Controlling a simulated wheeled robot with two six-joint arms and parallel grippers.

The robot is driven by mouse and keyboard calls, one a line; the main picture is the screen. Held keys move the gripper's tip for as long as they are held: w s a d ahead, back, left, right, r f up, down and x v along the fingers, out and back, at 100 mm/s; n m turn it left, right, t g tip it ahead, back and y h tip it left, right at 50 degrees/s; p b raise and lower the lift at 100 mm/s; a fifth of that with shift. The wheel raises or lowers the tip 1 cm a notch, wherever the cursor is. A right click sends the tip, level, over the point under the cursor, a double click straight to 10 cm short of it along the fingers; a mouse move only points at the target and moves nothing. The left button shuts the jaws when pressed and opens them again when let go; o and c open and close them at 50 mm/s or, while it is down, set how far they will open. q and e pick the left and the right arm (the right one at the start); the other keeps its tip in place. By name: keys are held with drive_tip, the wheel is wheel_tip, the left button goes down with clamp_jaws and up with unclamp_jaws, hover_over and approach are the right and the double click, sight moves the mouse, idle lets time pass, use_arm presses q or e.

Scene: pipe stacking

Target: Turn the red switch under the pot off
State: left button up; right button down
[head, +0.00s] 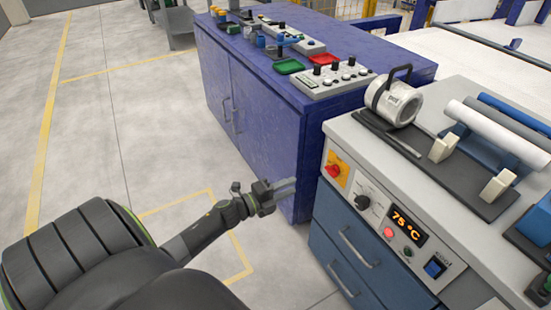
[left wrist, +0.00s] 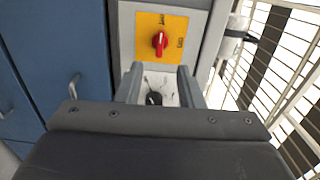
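The red switch (head: 333,170) is a rotary knob on a yellow plate, set in the upper left of the grey control panel on the front of the workbench. In the left wrist view the red switch (left wrist: 160,41) appears ahead of the fingers, its handle about upright in the picture. A silvery pot (head: 399,104) with a black handle is on the bench top above the panel. My left gripper (head: 285,192) is left of the panel, apart from the switch. In the left wrist view its two fingers (left wrist: 160,88) are spread with nothing gripped. My right gripper is not visible.
A black dial (head: 362,202), a display reading 75 °C (head: 408,229), a red button (head: 388,233) and a blue rocker switch (head: 434,267) share the panel. Blue drawers (head: 350,256) with handles lie below. A blue cabinet (head: 262,110) stands behind; floor at left is clear.

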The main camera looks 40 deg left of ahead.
use_arm(q)
drive_tip(key=v, duration=0.4)
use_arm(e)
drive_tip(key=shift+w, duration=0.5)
use_arm(q)
drive_tip(key=shift+w, duration=0.1)
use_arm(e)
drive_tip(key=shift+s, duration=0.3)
